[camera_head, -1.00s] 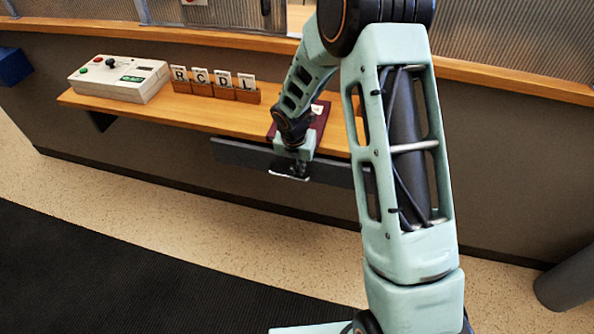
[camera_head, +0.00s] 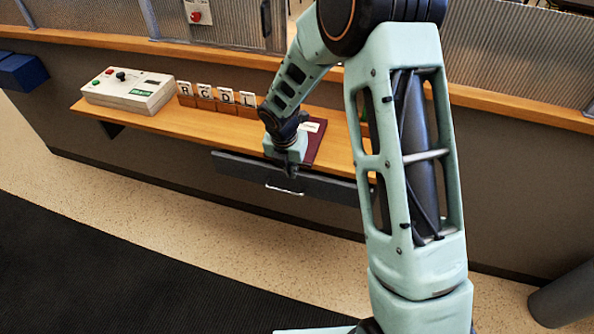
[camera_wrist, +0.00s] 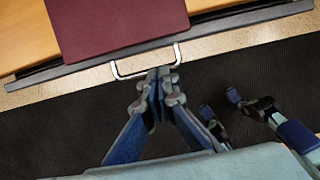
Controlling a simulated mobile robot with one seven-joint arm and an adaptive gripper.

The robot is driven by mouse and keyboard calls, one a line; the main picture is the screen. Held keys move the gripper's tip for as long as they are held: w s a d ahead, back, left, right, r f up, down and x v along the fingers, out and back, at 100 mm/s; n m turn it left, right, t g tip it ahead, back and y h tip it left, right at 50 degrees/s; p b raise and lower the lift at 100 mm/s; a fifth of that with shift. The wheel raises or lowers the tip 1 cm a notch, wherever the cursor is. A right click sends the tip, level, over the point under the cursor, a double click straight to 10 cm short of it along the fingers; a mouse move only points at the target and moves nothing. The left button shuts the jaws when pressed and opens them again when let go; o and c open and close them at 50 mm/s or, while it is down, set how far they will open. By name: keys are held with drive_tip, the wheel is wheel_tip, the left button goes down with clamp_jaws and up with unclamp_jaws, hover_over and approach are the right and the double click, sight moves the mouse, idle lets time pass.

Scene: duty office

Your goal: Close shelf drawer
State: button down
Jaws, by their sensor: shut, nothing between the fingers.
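The shelf drawer (camera_head: 235,167) has a dark grey front below the wooden shelf (camera_head: 150,119), with a bright bar handle (camera_head: 284,189). In the wrist view the drawer front (camera_wrist: 90,62) is a thin grey strip along the shelf edge; how far it stands out is hard to tell. The handle (camera_wrist: 118,72) sticks out from it toward my gripper. My gripper (camera_head: 291,172) is shut and empty, at the drawer front just above the handle in the head view. In the wrist view its fingertips (camera_wrist: 160,74) overlap the handle's right part; whether they touch it is unclear.
A dark red folder (camera_wrist: 115,22) lies on the shelf above the drawer. A control box (camera_head: 127,92) and several letter blocks (camera_head: 215,98) stand to its left. The floor (camera_head: 190,190) before the shelf is clear, with a black mat (camera_head: 110,280).

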drive_tip(key=s+f+h+b, duration=0.4)
drive_tip(key=s+f+b, duration=0.25)
drive_tip(key=f, duration=0.25)
drive_tip(key=t+h+b, duration=0.1)
drive_tip(key=t+b, duration=1.3)
approach(263, 176)
drive_tip(key=x, duration=0.7)
drive_tip(key=shift+a+f, duration=0.1)
drive_tip(key=shift+f, duration=0.05)
